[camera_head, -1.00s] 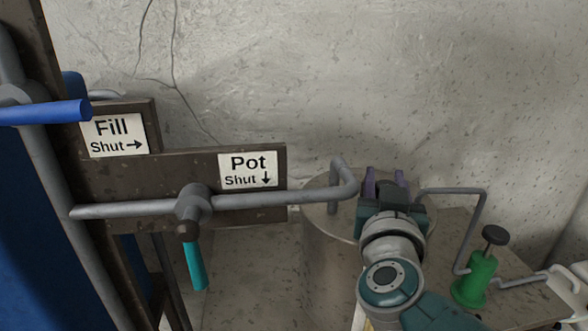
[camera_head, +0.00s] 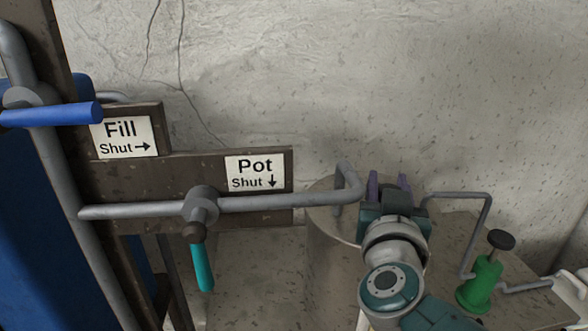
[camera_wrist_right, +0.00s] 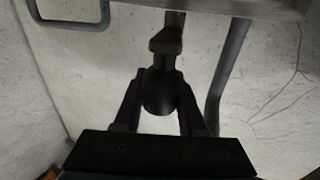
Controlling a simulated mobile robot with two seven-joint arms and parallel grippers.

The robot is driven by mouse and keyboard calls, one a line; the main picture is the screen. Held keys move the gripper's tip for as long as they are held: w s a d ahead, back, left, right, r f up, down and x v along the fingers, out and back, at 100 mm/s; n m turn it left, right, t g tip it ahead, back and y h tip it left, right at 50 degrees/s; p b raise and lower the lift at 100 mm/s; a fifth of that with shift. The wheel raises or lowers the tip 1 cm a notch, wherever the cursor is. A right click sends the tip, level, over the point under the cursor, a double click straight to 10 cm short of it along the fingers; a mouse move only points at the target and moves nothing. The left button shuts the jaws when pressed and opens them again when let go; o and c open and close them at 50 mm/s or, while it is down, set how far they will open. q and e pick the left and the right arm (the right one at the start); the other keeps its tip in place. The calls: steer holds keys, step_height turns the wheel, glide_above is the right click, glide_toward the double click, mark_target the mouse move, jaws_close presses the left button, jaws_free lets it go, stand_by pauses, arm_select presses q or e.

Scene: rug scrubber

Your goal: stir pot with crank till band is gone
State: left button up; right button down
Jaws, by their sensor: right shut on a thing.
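The metal pot (camera_head: 328,250) stands right of centre in the head view, against the wall. My right gripper (camera_head: 388,184) is over the pot's right side, its purple fingers by the top. In the right wrist view its two dark fingers are closed around a dark rounded knob (camera_wrist_right: 160,92). The knob joins a crank piece (camera_wrist_right: 167,38) running to the top of the picture. My wrist hides part of the pot top in the head view. I cannot make out a band on the pot. My left gripper is not in view.
A grey pipe with a teal-handled Pot valve (camera_head: 202,262) enters over the pot from the left. A blue-handled Fill valve (camera_head: 52,114) is at far left. A green pump (camera_head: 481,283) with a black knob and bent pipe (camera_head: 487,225) stands to the right.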

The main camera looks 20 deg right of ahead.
steer(key=shift+f, duration=0.25)
steer(key=c, duration=0.9)
jaws_free()
steer(key=shift+c, duration=0.2)
steer(key=o, duration=0.5)
steer(key=shift+r, duration=0.15)
steer(key=shift+s+a+r, duration=0.1)
steer(key=shift+s+a, duration=0.05)
steer(key=p+v, duration=0.3)
steer(key=v, duration=0.6)
steer(key=shift+s+a+p, duration=0.15)
steer(key=shift+s+p, duration=0.05)
steer(key=shift+p, duration=0.2)
